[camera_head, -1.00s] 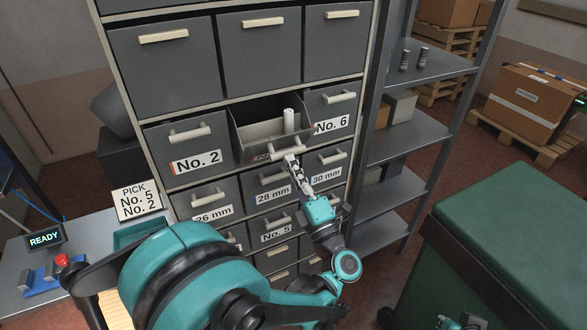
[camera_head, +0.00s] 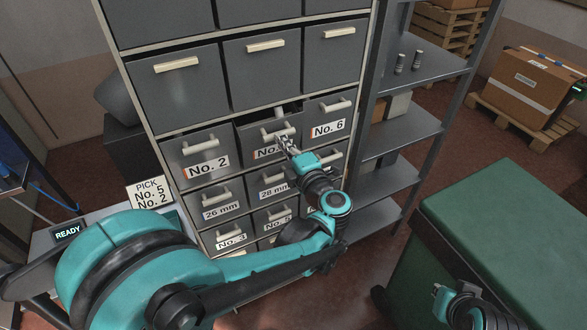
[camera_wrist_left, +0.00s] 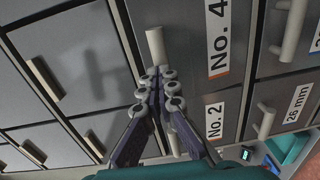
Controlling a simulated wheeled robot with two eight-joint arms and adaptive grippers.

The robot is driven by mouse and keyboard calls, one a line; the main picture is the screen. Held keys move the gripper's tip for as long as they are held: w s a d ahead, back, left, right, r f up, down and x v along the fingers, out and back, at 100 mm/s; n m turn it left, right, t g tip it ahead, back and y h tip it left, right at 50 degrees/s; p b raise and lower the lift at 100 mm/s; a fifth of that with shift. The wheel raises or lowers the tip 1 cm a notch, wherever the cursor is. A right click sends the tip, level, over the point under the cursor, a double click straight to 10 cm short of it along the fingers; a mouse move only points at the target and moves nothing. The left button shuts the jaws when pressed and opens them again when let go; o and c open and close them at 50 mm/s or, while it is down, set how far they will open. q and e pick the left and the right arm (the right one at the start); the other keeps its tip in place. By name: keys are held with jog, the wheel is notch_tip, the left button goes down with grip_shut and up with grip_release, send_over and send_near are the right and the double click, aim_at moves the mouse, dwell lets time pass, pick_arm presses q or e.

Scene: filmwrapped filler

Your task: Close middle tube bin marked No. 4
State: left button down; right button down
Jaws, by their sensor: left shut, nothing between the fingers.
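The No. 4 bin (camera_head: 248,137) is the grey middle drawer between bins No. 2 and No. 6. In the head view it stands slightly out, with a narrow dark gap above its front and the top of a pale tube (camera_head: 280,112) showing. My left gripper (camera_head: 284,141) is shut and empty at the bin's front, by its pale handle (camera_head: 277,133), covering part of the label.
Bins No. 2 (camera_head: 196,148) and No. 6 (camera_head: 328,116) flank it, with shut drawers above and below. A grey shelf rack (camera_head: 410,130) stands close on the right. A green-topped cabinet (camera_head: 500,230) is at the lower right. A "PICK No. 5 No. 2" sign (camera_head: 150,193) stands on the left.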

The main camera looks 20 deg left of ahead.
aim_at(272, 123)
pick_arm(q)
jog(key=shift+w+a+r+g+h+p, duration=0.3)
jog(key=shift+w+a+r+p, duration=0.05)
jog(key=shift+a+r+p, duration=0.15)
jog(key=shift+w+a+r+p, duration=0.35)
jog(key=shift+w+a+p, duration=0.05)
jog(key=shift+w+a, duration=0.25)
